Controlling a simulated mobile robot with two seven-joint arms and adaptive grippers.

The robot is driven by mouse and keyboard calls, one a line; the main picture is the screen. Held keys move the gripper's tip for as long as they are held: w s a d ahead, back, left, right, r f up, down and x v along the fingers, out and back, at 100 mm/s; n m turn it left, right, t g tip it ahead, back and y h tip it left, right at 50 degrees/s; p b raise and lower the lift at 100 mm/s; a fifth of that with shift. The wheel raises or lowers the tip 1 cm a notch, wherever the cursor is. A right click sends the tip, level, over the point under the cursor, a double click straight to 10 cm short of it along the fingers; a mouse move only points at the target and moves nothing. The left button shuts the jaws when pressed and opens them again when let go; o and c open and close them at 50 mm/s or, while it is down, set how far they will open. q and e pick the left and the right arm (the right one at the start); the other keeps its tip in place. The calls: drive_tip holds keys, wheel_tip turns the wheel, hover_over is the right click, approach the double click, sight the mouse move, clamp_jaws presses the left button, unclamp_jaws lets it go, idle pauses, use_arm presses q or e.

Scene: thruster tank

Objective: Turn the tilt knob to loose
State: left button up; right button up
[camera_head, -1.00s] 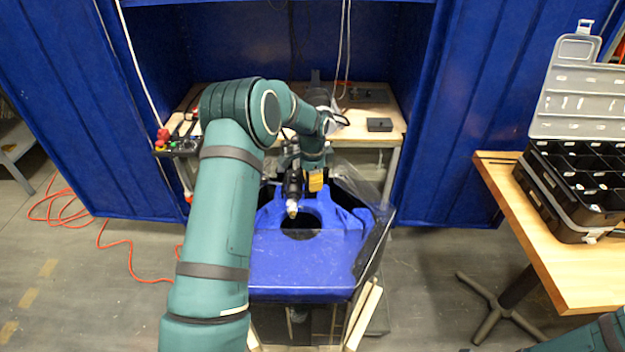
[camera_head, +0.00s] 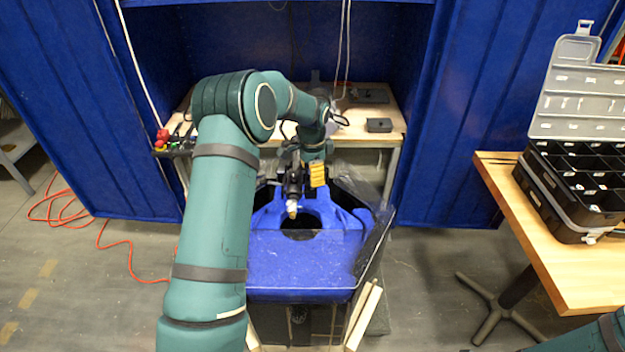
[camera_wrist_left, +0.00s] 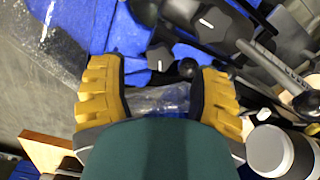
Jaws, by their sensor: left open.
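Two black knobs with white line marks show in the left wrist view. The smaller knob (camera_wrist_left: 160,60) lies between my fingertips, and the larger lobed knob (camera_wrist_left: 208,22) lies farther up and right. I cannot tell which is the tilt knob, and no loose mark is readable. My left gripper (camera_wrist_left: 161,74) is open, with one yellow finger on each side of the smaller knob. Contact cannot be told. In the head view the left gripper (camera_head: 318,175) is at the blue tank's far side, beside a black thruster mount (camera_head: 293,185); the knobs are too small to make out there.
The blue tank cover (camera_head: 300,268) has a round opening and clear plastic sheeting at its right. A wooden bench (camera_head: 350,115) stands behind it.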

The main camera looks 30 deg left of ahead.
use_arm(q)
wheel_tip(320, 180, up, 9)
idle(0.3)
drive_tip(key=shift+d, duration=0.1)
idle(0.4)
